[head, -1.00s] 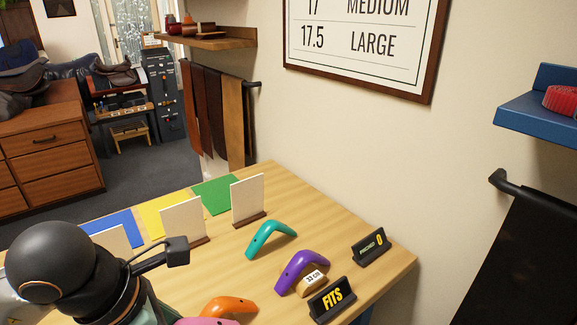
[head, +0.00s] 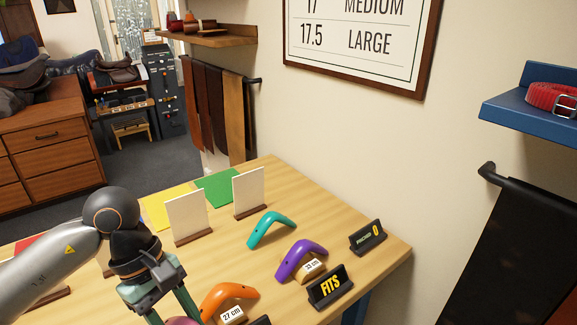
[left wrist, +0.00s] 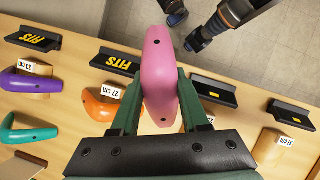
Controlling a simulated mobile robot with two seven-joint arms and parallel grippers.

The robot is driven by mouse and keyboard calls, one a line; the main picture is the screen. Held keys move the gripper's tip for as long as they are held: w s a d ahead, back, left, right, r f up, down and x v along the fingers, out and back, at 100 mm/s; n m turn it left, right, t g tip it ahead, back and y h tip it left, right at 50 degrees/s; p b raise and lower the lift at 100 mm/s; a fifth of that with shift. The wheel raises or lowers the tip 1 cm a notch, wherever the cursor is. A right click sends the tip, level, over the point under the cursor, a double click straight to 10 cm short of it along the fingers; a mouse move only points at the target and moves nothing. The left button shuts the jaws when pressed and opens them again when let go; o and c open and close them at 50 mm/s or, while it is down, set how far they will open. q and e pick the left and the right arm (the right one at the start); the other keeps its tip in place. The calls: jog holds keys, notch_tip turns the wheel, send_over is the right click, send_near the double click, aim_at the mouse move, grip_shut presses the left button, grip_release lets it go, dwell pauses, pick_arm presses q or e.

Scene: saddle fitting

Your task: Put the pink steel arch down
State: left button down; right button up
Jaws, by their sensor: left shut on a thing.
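The pink steel arch (left wrist: 159,75) is held between the two green fingers of my left gripper (left wrist: 158,108) in the left wrist view. In the head view only a sliver of the pink arch (head: 183,321) shows at the bottom edge, below my left gripper (head: 177,310), which points down. The left gripper is shut on the arch. Whether the arch touches the table below cannot be told.
The orange arch (head: 229,297) stands by a 27 cm block, close to my left gripper. The purple arch (head: 299,256) and teal arch (head: 268,229) stand farther back. A bare 31 cm block (left wrist: 271,149) and black signs (left wrist: 213,94) line the table edge.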

aim_at(166, 322)
pick_arm(q)
jog(key=m, duration=0.2)
jog(key=a+m+g+y, duration=0.1)
jog(key=shift+w+f, duration=0.3)
jog(key=shift+w, duration=0.05)
jog(key=m, duration=0.2)
jog(key=a+m+y, duration=0.1)
jog(key=shift+w+f+m+g, duration=0.25)
jog(key=shift+w+m+g, duration=0.05)
jog(key=shift+m, duration=0.1)
jog(key=m, duration=0.1)
jog(key=a+m+y, duration=0.1)
jog(key=m, duration=0.1)
jog(key=w+a+m+y+p, duration=0.1)
jog(key=shift+a+f+m, duration=0.15)
jog(key=shift+f+m, duration=0.2)
jog(key=shift+m, duration=0.05)
